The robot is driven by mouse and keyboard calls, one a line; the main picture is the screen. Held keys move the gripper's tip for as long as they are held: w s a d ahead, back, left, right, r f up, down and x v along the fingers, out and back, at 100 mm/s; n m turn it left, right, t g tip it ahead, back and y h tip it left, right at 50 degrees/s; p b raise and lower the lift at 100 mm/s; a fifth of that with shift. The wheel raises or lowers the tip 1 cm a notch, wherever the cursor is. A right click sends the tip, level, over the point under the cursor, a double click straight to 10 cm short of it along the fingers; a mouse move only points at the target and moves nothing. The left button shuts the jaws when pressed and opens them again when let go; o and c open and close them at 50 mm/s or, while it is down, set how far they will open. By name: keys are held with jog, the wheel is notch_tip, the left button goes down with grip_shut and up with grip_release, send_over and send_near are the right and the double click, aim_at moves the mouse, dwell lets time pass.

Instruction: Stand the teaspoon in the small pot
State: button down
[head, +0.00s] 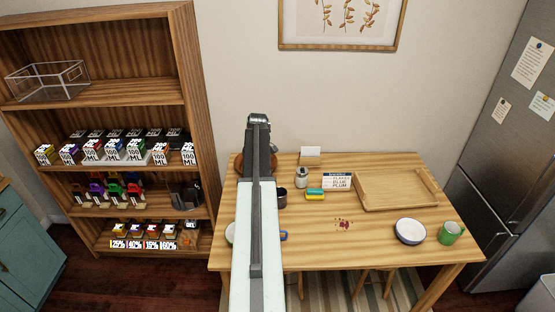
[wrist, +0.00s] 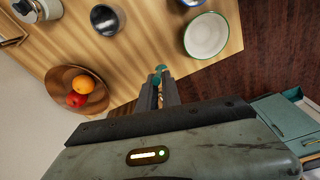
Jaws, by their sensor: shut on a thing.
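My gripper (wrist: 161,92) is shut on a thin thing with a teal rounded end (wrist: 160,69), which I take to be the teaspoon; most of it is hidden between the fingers. The teaspoon does not show in the head view, where my arm hides the fingers. A dark grey round pot (wrist: 107,18) stands upright on the table in the wrist view, up and left of the fingertips and apart from them. It also shows in the head view (head: 282,198), just right of my arm. I cannot see inside it clearly.
A wooden bowl (wrist: 60,103) with an orange and red fruit stands left of the gripper; a green-rimmed white bowl (wrist: 206,36) stands right. The table (head: 300,252) also holds a jar (head: 302,178), sponge (head: 314,195), tray (head: 397,192), blue-rimmed bowl (head: 410,232) and green mug (head: 451,233). Shelves (head: 195,100) stand left.

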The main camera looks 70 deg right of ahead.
jog(key=s+d+n+g+h, duration=0.1)
jog(key=s+d+n+g, duration=0.4)
jog(key=d, duration=0.7)
notch_tip(320, 180, down, 12)
jog(key=s+m+t+b, duration=0.1)
jog(key=m+b, duration=0.1)
jog(key=b, duration=1)
jog(key=shift+s+a+b, duration=0.15)
jog(key=shift+s+b, duration=0.05)
jog(key=shift+b, duration=0.1)
jog(key=c, duration=1.5)
grip_release()
jog(key=shift+o, duration=0.2)
jog(key=p+v, duration=0.7)
jog(key=shift+r+p, duration=0.35)
